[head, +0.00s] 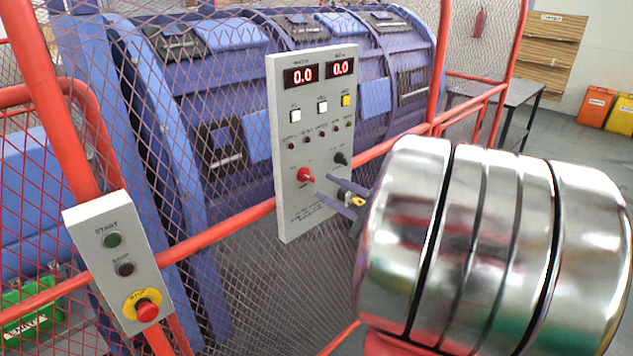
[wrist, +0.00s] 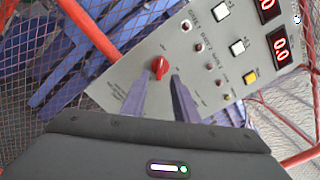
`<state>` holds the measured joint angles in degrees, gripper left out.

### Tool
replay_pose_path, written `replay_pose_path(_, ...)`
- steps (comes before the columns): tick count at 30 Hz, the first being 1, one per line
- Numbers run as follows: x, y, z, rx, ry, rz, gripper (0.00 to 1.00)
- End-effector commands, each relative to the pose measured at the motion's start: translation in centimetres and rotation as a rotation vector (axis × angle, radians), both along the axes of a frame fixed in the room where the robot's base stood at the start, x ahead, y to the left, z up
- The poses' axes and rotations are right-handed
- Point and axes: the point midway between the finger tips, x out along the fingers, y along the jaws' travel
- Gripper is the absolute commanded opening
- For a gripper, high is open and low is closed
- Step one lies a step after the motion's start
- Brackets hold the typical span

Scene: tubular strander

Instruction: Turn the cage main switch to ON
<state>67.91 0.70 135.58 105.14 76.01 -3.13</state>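A red rotary knob (head: 305,175), which I take to be the cage main switch, sits on the lower left of a grey control panel (head: 290,222). Its label and pointer setting are too small to read. My gripper (head: 322,187) is open, its two fingers reaching toward the panel just right of and below the knob. In the wrist view, the red knob (wrist: 160,67) appears between the fingertips (wrist: 164,80), at or slightly beyond their ends. I cannot tell whether the fingers touch it. Nothing is held.
A black knob (head: 341,159) is right of the red one, with lamps, buttons and two red displays (head: 301,76) above. A start/stop box (head: 122,262) with a red stop button (head: 147,310) stands at left. Red rails (head: 215,237) and mesh border the blue machine (head: 235,70).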

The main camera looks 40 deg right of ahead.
Motion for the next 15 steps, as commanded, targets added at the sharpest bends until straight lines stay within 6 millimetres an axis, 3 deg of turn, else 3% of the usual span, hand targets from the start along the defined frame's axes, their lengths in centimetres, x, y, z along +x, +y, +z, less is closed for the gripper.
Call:
replay_pose_path(9,3.8,0.2,0.0,-0.001,-0.001,0.004,0.27)
replay_pose_path(15,5.2,0.2,0.0,0.0,0.0,0.003,0.27)
